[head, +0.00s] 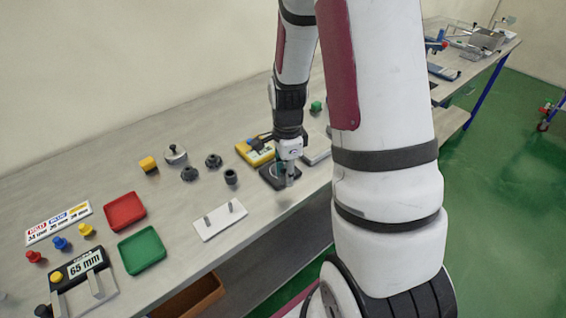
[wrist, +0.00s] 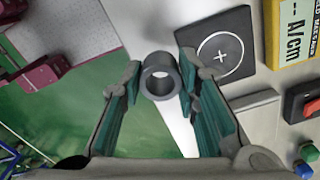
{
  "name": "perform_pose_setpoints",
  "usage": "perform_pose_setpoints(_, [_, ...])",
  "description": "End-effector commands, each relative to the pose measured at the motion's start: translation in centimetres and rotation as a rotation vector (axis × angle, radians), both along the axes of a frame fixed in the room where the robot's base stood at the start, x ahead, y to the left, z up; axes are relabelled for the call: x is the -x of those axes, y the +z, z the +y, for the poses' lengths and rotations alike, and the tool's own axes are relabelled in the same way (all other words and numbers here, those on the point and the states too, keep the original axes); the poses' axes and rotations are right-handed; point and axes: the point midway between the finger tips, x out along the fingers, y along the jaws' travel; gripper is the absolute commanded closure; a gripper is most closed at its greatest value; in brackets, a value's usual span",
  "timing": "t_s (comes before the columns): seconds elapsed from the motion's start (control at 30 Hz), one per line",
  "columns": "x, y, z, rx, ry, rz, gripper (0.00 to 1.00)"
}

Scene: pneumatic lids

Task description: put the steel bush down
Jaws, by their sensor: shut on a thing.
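The steel bush (wrist: 161,61) is a short grey ring with an open bore. In the wrist view my gripper (wrist: 160,80) has its two green-lined fingers closed on opposite sides of it. A black square pad (wrist: 237,25) with a white circle and cross lies just right of the bush there, and its circle is empty. In the head view my gripper (head: 286,178) points down beside the dark pad (head: 268,180), close to the table's front edge. In that view the bush is hard to make out at the fingertips.
A yellow box (wrist: 288,50) with printed lettering lies beyond the pad. In the head view a white plate with pegs (head: 220,221), a red tray (head: 125,212), a green tray (head: 141,250) and several dark round parts (head: 213,160) stand to the left. Green floor lies past the front edge.

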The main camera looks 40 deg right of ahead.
Motion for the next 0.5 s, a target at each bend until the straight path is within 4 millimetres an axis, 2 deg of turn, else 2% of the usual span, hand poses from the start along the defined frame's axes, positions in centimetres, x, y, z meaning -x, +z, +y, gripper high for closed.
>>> perform_pose_setpoints(0.1, [-2.7, -0.3, -1.3, -0.001, 0.001, 0.000, 1.00])
perform_pose_setpoints(0.2, [-4.5, -0.5, -2.2, 0.000, -0.001, 0.000, 1.00])
perform_pose_setpoints(0.5, [-7.0, -0.7, -3.3, 0.000, 0.001, -0.001, 1.00])
